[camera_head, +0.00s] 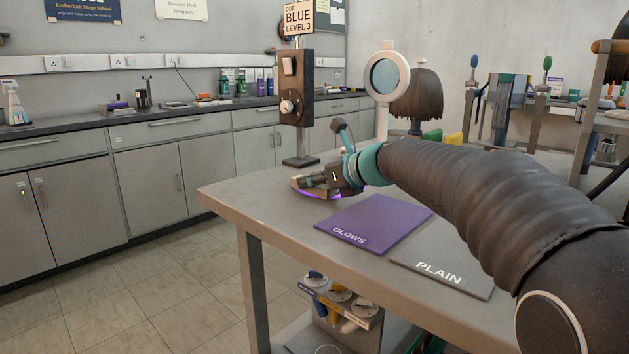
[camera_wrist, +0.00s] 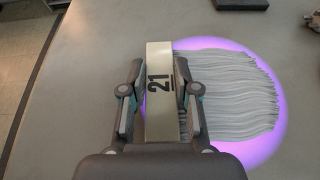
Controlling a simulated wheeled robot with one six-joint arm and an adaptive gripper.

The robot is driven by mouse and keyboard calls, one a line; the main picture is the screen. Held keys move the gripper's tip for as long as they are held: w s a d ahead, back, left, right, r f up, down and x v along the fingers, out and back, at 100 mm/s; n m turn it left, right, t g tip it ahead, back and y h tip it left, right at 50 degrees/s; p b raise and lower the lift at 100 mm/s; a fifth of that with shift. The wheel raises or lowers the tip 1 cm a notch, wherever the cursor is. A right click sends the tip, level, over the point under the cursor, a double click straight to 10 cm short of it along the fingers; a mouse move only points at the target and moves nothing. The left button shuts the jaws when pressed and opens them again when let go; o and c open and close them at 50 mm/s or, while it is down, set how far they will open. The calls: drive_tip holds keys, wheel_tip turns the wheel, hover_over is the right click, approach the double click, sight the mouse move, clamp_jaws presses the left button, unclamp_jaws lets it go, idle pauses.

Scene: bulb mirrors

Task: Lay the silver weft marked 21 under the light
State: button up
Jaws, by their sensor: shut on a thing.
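The silver weft (camera_wrist: 230,90) shows in the wrist view as wavy grey strands hanging off a cream band (camera_wrist: 160,62) marked 21. My gripper (camera_wrist: 160,98) is shut on the band, one finger on each side. The strands spread to the right over a round violet patch of light (camera_wrist: 276,135) on the table. In the head view my gripper (camera_head: 318,183) is low over the far left part of the table, with a violet glow (camera_head: 312,195) beside it. The weft is mostly hidden there. I cannot tell whether the band touches the table.
A purple mat marked GLOWS (camera_head: 375,222) and a grey mat marked PLAIN (camera_head: 445,270) lie on the table (camera_head: 228,196) nearer me. A dark control post (camera_head: 296,95) with a dial and a sign reading BLUE LEVEL 3 stands behind my gripper. A round mirror (camera_head: 386,76) and a dark wig (camera_head: 418,95) stand farther right.

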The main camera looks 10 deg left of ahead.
drive_tip(key=o, duration=1)
drive_tip(key=shift+o, duration=0.2)
drive_tip(key=shift+r, duration=0.2)
drive_tip(key=p+v, duration=0.1)
drive_tip(key=v, duration=1.1)
